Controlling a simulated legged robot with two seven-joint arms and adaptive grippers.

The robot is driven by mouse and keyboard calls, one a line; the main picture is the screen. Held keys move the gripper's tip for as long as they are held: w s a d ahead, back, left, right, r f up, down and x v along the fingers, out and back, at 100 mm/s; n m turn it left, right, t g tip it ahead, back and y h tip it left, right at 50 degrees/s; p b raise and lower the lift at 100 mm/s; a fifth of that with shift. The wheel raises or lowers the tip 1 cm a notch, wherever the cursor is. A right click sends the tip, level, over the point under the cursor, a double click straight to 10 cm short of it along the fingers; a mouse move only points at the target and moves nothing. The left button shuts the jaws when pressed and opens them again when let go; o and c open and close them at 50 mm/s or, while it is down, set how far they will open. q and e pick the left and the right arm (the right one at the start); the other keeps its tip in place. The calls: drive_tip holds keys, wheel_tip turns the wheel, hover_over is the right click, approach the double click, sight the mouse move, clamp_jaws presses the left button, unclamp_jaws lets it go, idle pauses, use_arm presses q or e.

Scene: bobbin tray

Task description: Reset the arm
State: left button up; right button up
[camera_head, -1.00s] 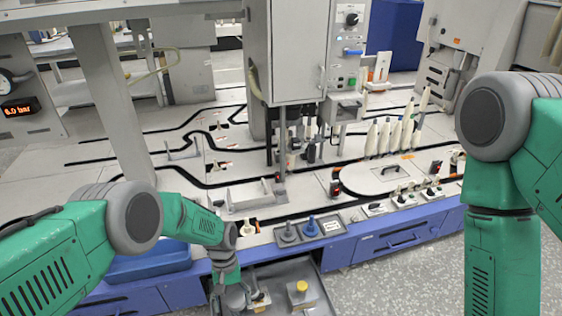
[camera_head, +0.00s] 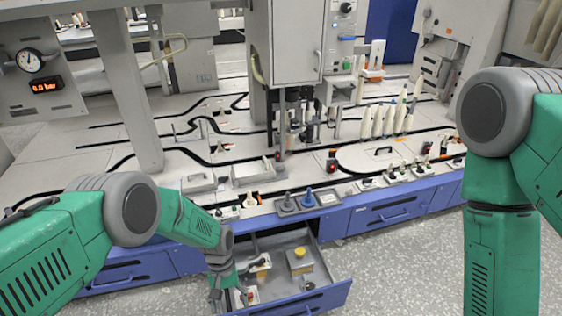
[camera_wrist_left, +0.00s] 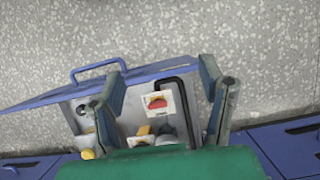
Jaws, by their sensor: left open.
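My left arm reaches in from the left in the head view, and my left gripper (camera_head: 232,300) hangs low over the left part of an open grey drawer (camera_head: 322,270). In the left wrist view its two fingers (camera_wrist_left: 163,68) stand wide apart with nothing held between them. Between and below them lie a white piece with a red part (camera_wrist_left: 158,103) and a dark bent handle-like bar (camera_wrist_left: 182,90). My right arm (camera_head: 500,180) stands at the right; its gripper is outside the picture.
The drawer holds a block with a yellow knob (camera_head: 300,252). Its blue front (camera_head: 325,298) juts over the speckled floor. A grey tray (camera_head: 329,198) with a grey and a blue piece sits above it. White cones (camera_head: 378,120) stand on the worktop. Free floor lies right of the drawer.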

use_arm(q)
drive_tip(key=s+a+f+m+t+b, duration=0.1)
drive_tip(key=s+a+f+b, duration=0.2)
drive_tip(key=s, duration=0.4)
drive_tip(key=s+a+f+m+t+b, duration=0.1)
drive_tip(key=s+a+b, duration=0.2)
drive_tip(key=s+a, duration=0.3)
drive_tip(key=s+a+r+t+b, duration=0.1)
drive_tip(key=s+a+r, duration=0.1)
drive_tip(key=s+r, duration=0.15)
drive_tip(key=s+a+r+m+t+y+b, duration=0.1)
drive_tip(key=s+r, duration=0.1)
drive_tip(key=s, duration=0.3)
drive_tip(key=s+a+r+t+b, duration=0.1)
drive_tip(key=s+a+r, duration=0.1)
drive_tip(key=s, duration=0.2)
wheel_tip(320, 180, up, 18)
drive_tip(key=p, duration=1.8)
drive_tip(key=shift+w, duration=0.2)
